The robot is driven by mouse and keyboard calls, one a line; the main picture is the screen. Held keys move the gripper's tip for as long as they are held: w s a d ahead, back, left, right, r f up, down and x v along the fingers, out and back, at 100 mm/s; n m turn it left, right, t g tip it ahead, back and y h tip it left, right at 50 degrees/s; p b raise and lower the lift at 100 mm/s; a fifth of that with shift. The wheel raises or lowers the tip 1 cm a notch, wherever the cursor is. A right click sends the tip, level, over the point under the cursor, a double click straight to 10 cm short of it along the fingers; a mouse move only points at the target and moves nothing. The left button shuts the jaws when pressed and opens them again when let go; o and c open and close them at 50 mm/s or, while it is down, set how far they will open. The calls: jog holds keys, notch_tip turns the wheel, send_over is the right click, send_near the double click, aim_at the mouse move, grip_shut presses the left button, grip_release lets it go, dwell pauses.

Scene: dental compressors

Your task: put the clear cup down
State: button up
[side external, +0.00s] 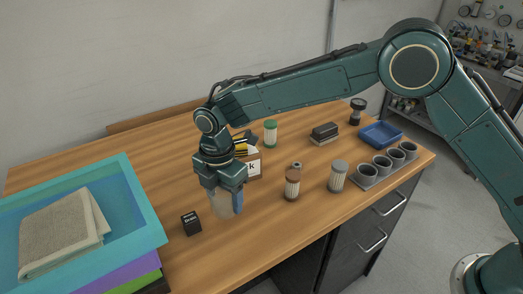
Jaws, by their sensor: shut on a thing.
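The clear cup (221,207) is a small translucent vessel near the front edge of the wooden table. My gripper (225,200) points down over it and is shut on it, with the fingers at its sides. The cup looks upright. Its upper part is hidden by my gripper, and I cannot tell whether its base touches the table (255,235).
A small black box (191,223) stands just left of the cup. A teal tray (140,190) with a folded towel (60,232) lies further left. A brown-topped canister (292,184) and a grey-topped one (338,176) stand to the right. A labelled box (254,168) is behind.

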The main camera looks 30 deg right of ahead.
aim_at(225, 208)
jog(key=shift+f, duration=2.1)
jog(key=shift+f, duration=0.15)
jog(key=o, duration=1)
jog(key=shift+c, duration=0.2)
notch_tip(225, 208, up, 12)
jog(key=shift+r, duration=0.2)
